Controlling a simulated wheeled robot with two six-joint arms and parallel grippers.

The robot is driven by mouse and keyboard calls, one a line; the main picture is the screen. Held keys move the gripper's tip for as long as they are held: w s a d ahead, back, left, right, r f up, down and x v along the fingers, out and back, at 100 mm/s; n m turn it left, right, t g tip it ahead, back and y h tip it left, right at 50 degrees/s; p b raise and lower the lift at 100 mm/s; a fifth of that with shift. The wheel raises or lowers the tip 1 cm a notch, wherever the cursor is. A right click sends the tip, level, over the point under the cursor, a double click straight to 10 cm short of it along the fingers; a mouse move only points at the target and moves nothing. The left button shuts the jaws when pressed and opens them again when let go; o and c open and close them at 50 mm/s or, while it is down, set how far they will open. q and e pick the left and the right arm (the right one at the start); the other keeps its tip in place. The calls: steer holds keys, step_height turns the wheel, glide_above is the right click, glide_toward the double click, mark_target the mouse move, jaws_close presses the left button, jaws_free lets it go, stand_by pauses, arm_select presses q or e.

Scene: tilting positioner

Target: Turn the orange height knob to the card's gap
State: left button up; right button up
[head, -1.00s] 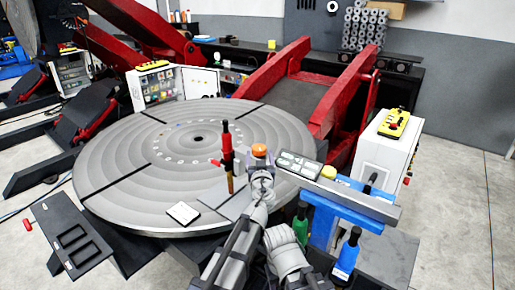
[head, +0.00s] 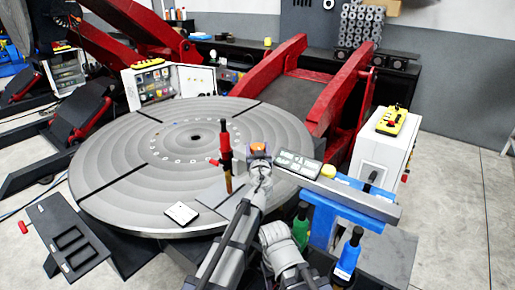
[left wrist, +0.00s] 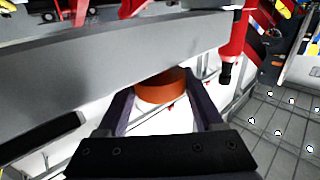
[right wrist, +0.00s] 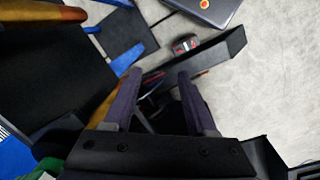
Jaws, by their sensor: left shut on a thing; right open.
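The orange height knob (head: 258,147) is at the turntable's near right edge in the head view, beside a grey bar. It shows in the left wrist view (left wrist: 160,88) as a short orange cylinder. My left gripper (head: 259,152) is shut on the knob, with a dark finger on each side of it. A white card (head: 181,213) with dark marks lies flat on the turntable; its gap is too small to make out. My right gripper (right wrist: 157,82) is open and empty in the right wrist view, over the floor area.
A red and black torch (head: 226,148) stands upright just left of the knob. A panel with pale labels (head: 298,164) sits right of it, then a yellow cap (head: 342,180). Green (head: 301,224) and blue (head: 347,256) bottles stand near right. The round turntable (head: 120,170) is largely clear.

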arm_select(q)
steer(key=c, duration=0.4)
steer(key=shift+m+h, duration=0.4)
steer(key=shift+h, duration=0.2)
steer(key=shift+m+h, duration=1.3)
steer(key=shift+h, duration=0.7)
steer(key=shift+g, duration=0.3)
